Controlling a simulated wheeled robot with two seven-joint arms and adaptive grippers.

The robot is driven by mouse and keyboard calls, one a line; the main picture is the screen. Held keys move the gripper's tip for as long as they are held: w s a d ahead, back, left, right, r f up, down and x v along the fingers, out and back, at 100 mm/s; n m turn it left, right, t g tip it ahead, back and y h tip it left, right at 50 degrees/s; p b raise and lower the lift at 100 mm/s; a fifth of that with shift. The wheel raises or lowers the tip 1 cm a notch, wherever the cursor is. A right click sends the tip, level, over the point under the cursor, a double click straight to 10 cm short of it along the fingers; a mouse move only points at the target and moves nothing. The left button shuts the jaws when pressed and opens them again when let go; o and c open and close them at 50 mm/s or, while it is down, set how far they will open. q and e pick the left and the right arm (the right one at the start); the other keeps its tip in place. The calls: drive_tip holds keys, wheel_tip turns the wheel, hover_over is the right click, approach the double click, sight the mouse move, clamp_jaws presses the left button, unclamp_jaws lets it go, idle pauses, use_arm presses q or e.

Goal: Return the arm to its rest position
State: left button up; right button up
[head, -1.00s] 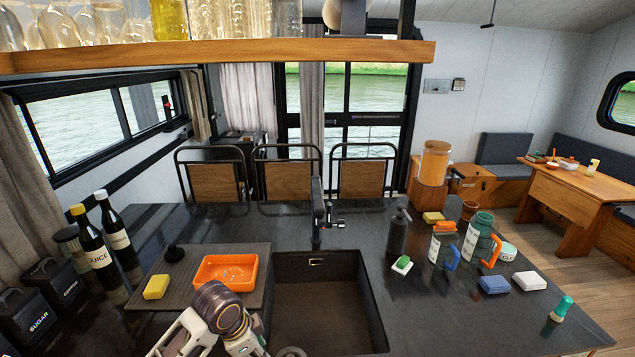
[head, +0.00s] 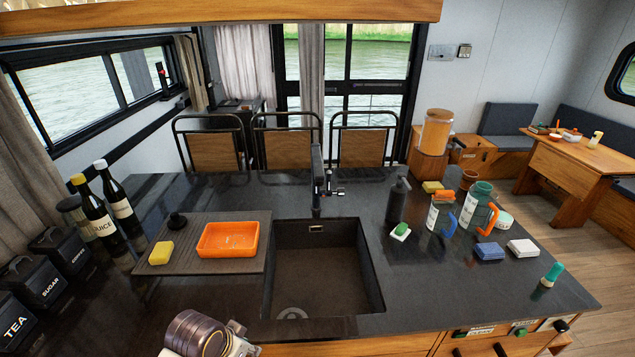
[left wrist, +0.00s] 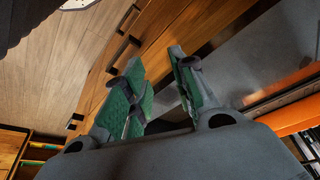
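My left arm (head: 195,335) shows at the bottom edge of the head view, in front of the counter and left of the sink. Its gripper is hidden below that view's edge. In the left wrist view my left gripper (left wrist: 158,88) has its two green-padded fingers apart with nothing between them. Wooden drawer fronts (left wrist: 150,45) with dark handles and the floor lie beyond the fingers. My right arm and gripper are not in view.
The dark counter (head: 430,285) has a sink (head: 320,270) in the middle. An orange tray (head: 228,238) and yellow sponge (head: 161,253) lie on a drying mat (head: 190,263). The counter's front strip is clear.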

use_arm(q)
drive_tip(key=shift+s+a+f+n+y, duration=0.7)
drive_tip(key=shift+s+a+n, duration=1.1)
drive_tip(key=shift+s+a, duration=0.75)
wheel_tip(320, 180, down, 34)
drive_tip(key=s+g+b, duration=0.1)
drive_tip(key=s, duration=0.2)
drive_tip(key=s+a+f, duration=0.2)
drive_tip(key=s+f, duration=0.8)
drive_tip(key=s, duration=0.1)
drive_tip(key=s+a+f+g+b, duration=0.1)
drive_tip(key=s+a+f, duration=0.1)
drive_tip(key=s+f, duration=0.8)
drive_tip(key=shift+s+f, duration=0.25)
drive_tip(key=shift+s, duration=0.25)
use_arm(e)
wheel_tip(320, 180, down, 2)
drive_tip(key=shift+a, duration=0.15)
